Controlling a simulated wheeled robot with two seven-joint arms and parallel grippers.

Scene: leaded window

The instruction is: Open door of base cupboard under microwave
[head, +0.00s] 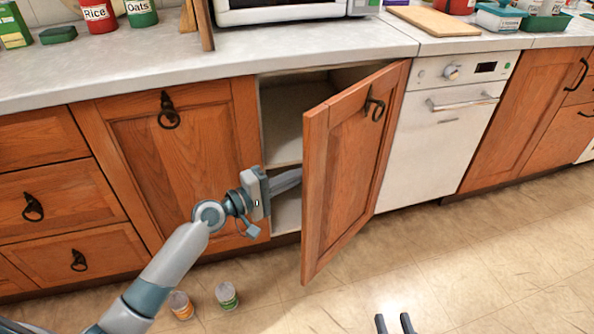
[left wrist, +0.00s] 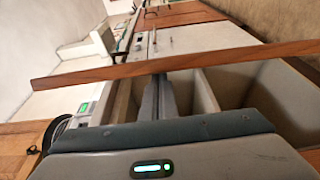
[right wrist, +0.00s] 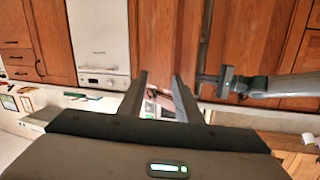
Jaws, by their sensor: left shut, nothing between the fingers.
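The wooden base cupboard door (head: 345,165) under the microwave (head: 290,12) stands part open, swung out on its right side. Its dark ring handle (head: 375,108) is on the outer face. The cupboard's pale interior (head: 285,120) with a shelf shows left of the door. My left gripper (head: 288,180) is shut and empty, reaching into the gap behind the door; its tips are partly hidden by the door in the head view. In the left wrist view the shut fingers (left wrist: 160,95) lie near the door's edge (left wrist: 190,66); contact is unclear. My right gripper (head: 394,324) is open and empty, low over the floor.
A white dishwasher (head: 445,130) stands right of the door. A closed cupboard door (head: 165,160) and drawers are on the left. Two small cans, one orange-labelled (head: 180,304) and one green-labelled (head: 227,295), are on the floor near my left arm. Floor before the dishwasher is clear.

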